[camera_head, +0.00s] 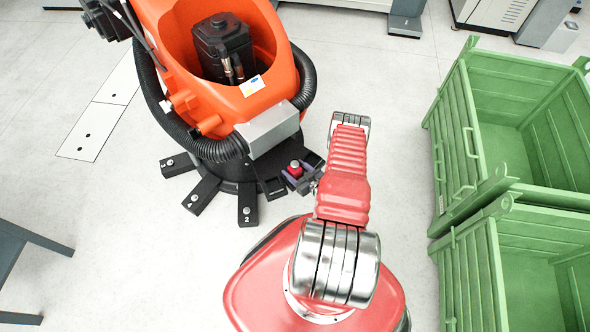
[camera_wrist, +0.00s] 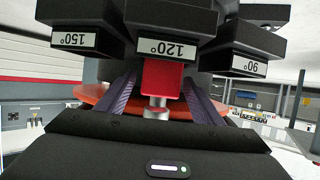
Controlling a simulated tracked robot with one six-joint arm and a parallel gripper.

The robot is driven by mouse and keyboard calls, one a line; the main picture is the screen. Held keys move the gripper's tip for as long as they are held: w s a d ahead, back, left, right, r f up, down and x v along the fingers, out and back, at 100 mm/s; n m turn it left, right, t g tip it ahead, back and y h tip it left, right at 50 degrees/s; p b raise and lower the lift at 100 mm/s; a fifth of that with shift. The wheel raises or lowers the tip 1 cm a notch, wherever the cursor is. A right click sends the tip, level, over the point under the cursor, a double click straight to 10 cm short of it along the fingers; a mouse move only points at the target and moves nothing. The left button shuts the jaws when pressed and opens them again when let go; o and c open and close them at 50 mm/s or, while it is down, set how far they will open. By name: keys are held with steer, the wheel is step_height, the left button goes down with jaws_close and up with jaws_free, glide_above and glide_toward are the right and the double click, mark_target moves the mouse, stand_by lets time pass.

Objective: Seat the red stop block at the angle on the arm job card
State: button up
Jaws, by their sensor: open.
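The red stop block (camera_head: 295,170) is at the foot of the orange arm in the head view. In the wrist view the red stop block (camera_wrist: 163,77) sits against the black stop labelled 120° (camera_wrist: 174,49), with a silver stud below it. My gripper (camera_head: 299,177) is there, its purple-padded fingers open on either side of the block; the wrist view shows a finger (camera_wrist: 118,99) to each side, with contact unclear. Stops labelled 150° (camera_wrist: 75,40) and 90° (camera_wrist: 249,66) flank it. A small white card (camera_head: 251,86), perhaps the job card, is too small to read.
The orange arm (camera_head: 167,30) stands on a black base with several radial stops (camera_head: 202,194) bearing silver studs. Green crates (camera_head: 462,150) stand at the right. A grey table (camera_head: 25,262) is at the left edge. White floor between is clear.

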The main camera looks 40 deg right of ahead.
steer(key=v, duration=1.3)
steer(key=shift+s, duration=0.35)
steer(key=shift+a+r, duration=0.1)
stand_by(0.7)
